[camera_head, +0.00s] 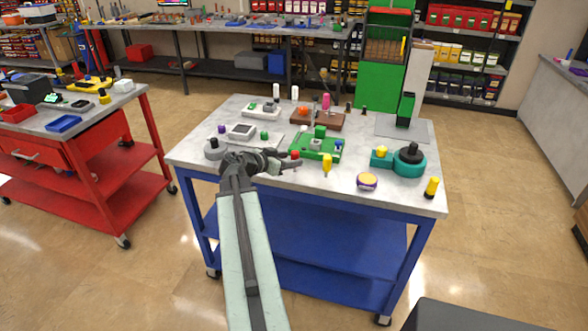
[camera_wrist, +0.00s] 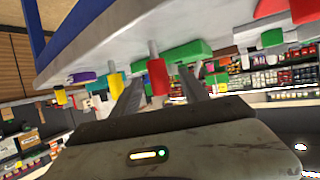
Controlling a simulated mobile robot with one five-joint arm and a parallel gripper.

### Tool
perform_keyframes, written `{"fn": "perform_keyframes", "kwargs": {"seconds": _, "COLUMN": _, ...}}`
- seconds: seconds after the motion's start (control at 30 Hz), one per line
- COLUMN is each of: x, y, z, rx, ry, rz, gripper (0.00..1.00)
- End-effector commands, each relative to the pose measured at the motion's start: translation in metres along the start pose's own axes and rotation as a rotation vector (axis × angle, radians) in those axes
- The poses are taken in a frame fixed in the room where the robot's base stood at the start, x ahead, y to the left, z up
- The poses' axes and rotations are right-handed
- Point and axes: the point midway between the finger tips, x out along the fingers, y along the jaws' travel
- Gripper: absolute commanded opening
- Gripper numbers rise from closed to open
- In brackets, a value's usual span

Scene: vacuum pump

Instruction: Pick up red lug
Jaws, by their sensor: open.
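The red lug (camera_head: 295,154) is a small red cylinder at the near edge of the green fixture (camera_head: 317,148) on the blue-framed table. In the wrist view, which looks upside down, the red lug (camera_wrist: 157,77) shows between the two fingers with a pale stem at its end. My gripper (camera_head: 287,160) reaches in from the left at the lug's height, its fingertips close to it. In the wrist view my gripper (camera_wrist: 162,75) has its fingers spread apart. I cannot tell whether either finger touches the lug.
A yellow-handled tool (camera_head: 327,163) stands just right of the lug. A purple-and-yellow round piece (camera_head: 367,181) and a teal fixture with a black knob (camera_head: 409,160) are further right. A grey round part (camera_head: 214,149) is left of my gripper. The table's front edge is fairly clear.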

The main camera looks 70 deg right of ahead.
Motion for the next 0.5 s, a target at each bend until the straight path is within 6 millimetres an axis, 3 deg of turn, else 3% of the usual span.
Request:
{"fn": "perform_keyframes", "kwargs": {"seconds": 0.07, "x": 0.012, "y": -0.001, "z": 0.003, "rx": 0.001, "ry": -0.001, "rz": 0.001, "gripper": 0.52}}
{"fn": "perform_keyframes", "kwargs": {"seconds": 0.27, "x": 0.02, "y": 0.0, "z": 0.004, "rx": 0.0, "ry": -0.001, "rz": 0.0, "gripper": 0.52}}
{"fn": "perform_keyframes", "kwargs": {"seconds": 0.5, "x": 0.061, "y": 0.001, "z": 0.008, "rx": -0.001, "ry": -0.001, "rz": 0.001, "gripper": 0.52}}
